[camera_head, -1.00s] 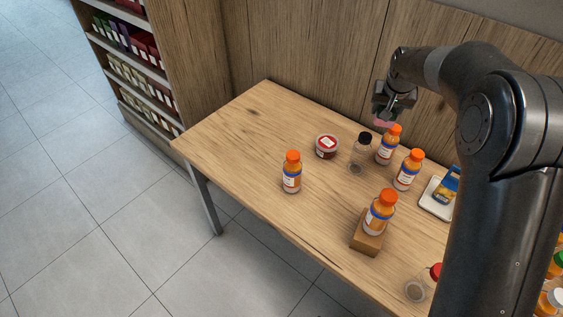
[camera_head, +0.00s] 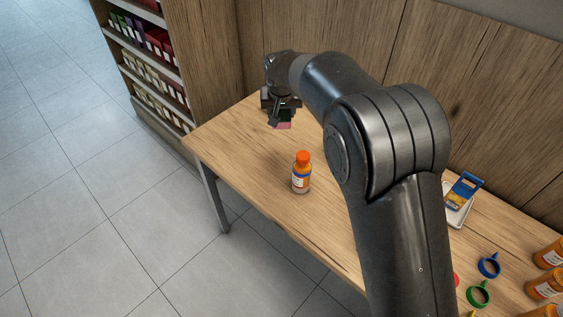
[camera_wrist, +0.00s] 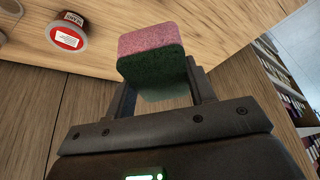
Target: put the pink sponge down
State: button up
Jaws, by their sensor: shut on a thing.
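The pink sponge (camera_wrist: 150,40) has a pink layer and a dark green layer, and it sits between the fingers in the wrist view. My gripper (camera_wrist: 160,88) is shut on it. In the head view my gripper (camera_head: 282,116) is over the left end of the wooden table (camera_head: 240,150), with a bit of the pink sponge (camera_head: 283,126) showing below it. I cannot tell how far the sponge is above the tabletop.
An orange-capped bottle (camera_head: 301,174) stands on the table in front of my gripper. A round red-labelled tub (camera_wrist: 67,38) shows in the wrist view. My arm hides the middle of the table. A white tray (camera_head: 459,214) and coloured rings (camera_head: 489,265) lie to the right.

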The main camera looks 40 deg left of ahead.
aim_at(281, 159)
notch_tip(281, 159, down, 19)
jog(key=shift+f, duration=0.1)
dwell(0.4)
jog(key=o, duration=0.9)
jog(key=v, duration=1.2)
